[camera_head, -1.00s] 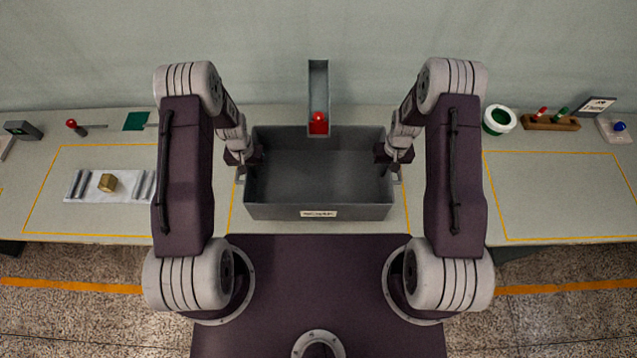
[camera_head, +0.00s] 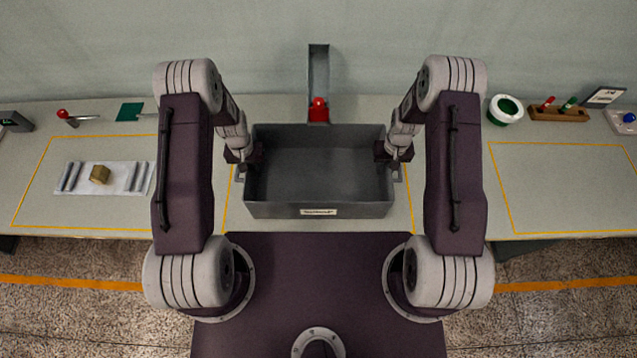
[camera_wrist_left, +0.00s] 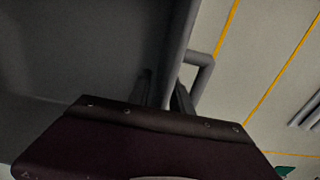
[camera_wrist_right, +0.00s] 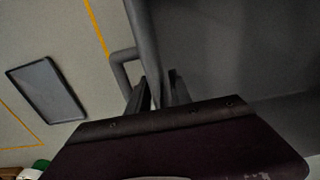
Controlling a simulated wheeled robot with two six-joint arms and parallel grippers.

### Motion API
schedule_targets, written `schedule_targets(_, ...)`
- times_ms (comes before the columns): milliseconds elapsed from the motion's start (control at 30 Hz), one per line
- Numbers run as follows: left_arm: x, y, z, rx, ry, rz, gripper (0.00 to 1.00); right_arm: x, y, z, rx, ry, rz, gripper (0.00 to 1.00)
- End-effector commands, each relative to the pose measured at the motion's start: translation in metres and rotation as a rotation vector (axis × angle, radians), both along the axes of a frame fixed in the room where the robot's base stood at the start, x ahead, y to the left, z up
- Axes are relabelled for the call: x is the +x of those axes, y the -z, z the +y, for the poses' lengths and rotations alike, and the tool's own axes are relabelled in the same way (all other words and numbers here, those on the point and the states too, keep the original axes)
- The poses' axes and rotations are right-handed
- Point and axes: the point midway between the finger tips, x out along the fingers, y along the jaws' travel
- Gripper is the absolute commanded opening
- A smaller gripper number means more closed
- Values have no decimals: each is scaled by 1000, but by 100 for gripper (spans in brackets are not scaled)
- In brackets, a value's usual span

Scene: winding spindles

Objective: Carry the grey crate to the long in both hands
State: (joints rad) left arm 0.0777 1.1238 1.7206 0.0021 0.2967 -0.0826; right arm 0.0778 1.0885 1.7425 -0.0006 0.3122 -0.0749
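The grey crate (camera_head: 352,211) is open-topped and looks empty, with a pale label on its front wall. It appears level between my two arms. My left gripper (camera_head: 243,168) is at its left side wall, and in the left wrist view (camera_wrist_left: 164,95) its fingers straddle that wall beside a handle loop. My right gripper (camera_head: 393,168) is at the right side wall, and in the right wrist view (camera_wrist_right: 158,95) its fingers straddle it likewise. Both look shut on the crate. I cannot tell whether the crate's underside touches the table.
The table (camera_head: 410,112) has yellow-outlined areas left and right. A white mat (camera_head: 119,179) with a brass block and grey rods lies left. A narrow grey chute (camera_head: 318,65) with a red item stands behind the crate. A green-and-white pot (camera_head: 505,109) and wooden rack (camera_head: 558,113) stand right.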

Motion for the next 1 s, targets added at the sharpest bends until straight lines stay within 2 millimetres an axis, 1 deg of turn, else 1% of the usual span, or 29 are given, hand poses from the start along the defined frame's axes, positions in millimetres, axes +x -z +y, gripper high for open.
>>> schedule_targets(267, 0, -2, 0, 0, 0, 0, 27, 1, -2, 0, 0, 1, -1, 27)
schedule_targets(367, 1, -10, 0, 0, 0, -2, 27, 1, -2, 0, 0, 1, -2, 27)
schedule_targets(467, 1, -31, 0, 1, 0, -5, 27, 1, -2, 0, 0, 1, -2, 27)
schedule_targets(600, 1, -69, 0, 1, 0, -6, 27, 1, -2, 0, 0, 1, -2, 27)
schedule_targets(700, 1, -92, 0, 1, 0, -6, 27, 1, -2, 0, 0, 1, -2, 27)
schedule_targets(833, 0, -113, 0, 0, 0, -3, 27, 1, -2, 0, 0, 1, -2, 27)
schedule_targets(900, 0, -119, 0, 0, 0, -2, 27, 1, -2, 0, 0, 1, -2, 27)
schedule_targets(1000, -1, -122, 0, 0, 0, -1, 27, 1, -2, 0, 0, 1, -2, 27)
